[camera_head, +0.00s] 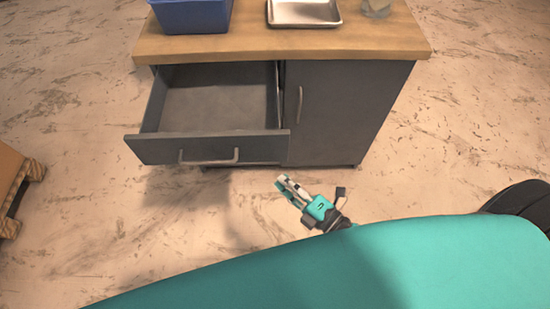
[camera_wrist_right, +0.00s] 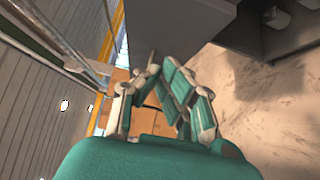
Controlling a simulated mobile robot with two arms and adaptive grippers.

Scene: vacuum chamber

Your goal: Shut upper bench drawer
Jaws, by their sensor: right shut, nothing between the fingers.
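The upper bench drawer (camera_head: 205,149) is pulled out of the left side of the grey bench in the head view. Its inside is bare, and a bow handle (camera_head: 209,161) sits on its front. My right gripper (camera_head: 284,183) is in front of the bench, just below and right of the drawer front in the picture, apart from the handle. The right wrist view also shows this gripper (camera_wrist_right: 160,85), its fingers close together and holding nothing. My left gripper is not in view.
The wooden bench top (camera_head: 230,45) carries a blue bin (camera_head: 192,17), a metal tray (camera_head: 303,13) and a small clear item (camera_head: 376,8). A closed door (camera_head: 335,112) is right of the drawer. A wooden pallet-like object (camera_head: 15,185) stands at left. Floor between is clear.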

